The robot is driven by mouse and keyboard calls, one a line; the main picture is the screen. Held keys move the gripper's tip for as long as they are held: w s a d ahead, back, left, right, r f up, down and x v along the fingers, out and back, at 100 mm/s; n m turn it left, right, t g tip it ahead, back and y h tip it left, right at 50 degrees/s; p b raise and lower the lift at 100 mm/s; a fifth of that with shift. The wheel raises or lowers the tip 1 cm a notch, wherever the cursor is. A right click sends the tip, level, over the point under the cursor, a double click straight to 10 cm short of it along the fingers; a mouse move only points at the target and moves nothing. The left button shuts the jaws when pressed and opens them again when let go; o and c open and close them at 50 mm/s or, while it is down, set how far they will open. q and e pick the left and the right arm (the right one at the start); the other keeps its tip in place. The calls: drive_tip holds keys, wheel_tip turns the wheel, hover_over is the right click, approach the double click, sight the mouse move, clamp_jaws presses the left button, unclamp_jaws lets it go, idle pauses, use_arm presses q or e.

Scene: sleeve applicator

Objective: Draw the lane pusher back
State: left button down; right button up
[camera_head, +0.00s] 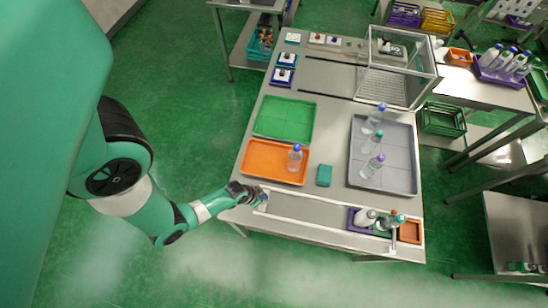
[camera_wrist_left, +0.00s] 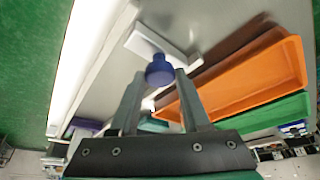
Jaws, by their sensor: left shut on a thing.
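The lane pusher is a white block (camera_wrist_left: 150,40) with a blue knob (camera_wrist_left: 160,70), at the left end of the lane. My left gripper (camera_head: 256,195) reaches in at the table's near left corner. In the left wrist view its two fingers (camera_wrist_left: 157,82) are shut on the blue knob. In the head view the pusher (camera_head: 263,202) is small and partly covered by the gripper. The lane (camera_head: 315,210) runs right between white rails, and its bed is bare up to the small bins. My right gripper is not in view.
A purple bin (camera_head: 352,220) and an orange bin (camera_head: 410,232) with bottles around them stand at the lane's right end. Beyond the lane are an orange tray (camera_head: 262,168), a teal block (camera_head: 324,176), a green tray (camera_head: 284,119) and a grey tray (camera_head: 398,175).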

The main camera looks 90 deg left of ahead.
use_arm(q)
drive_tip(key=shift+s+f, duration=0.15)
drive_tip(key=shift+s, duration=0.15)
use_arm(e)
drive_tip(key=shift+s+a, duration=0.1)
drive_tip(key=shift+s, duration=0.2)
use_arm(q)
drive_tip(key=c, duration=0.8)
unclamp_jaws()
drive_tip(key=shift+c, duration=0.2)
drive_tip(key=shift+o, duration=0.9)
drive_tip(key=shift+s+a, duration=0.1)
drive_tip(key=shift+s, duration=0.05)
drive_tip(key=shift+r+p, duration=0.3)
drive_tip(key=shift+r, duration=0.2)
drive_tip(key=p+v, duration=0.3)
drive_tip(key=v, duration=0.7)
drive_tip(key=shift+s+r, duration=0.2)
drive_tip(key=shift+r, duration=0.15)
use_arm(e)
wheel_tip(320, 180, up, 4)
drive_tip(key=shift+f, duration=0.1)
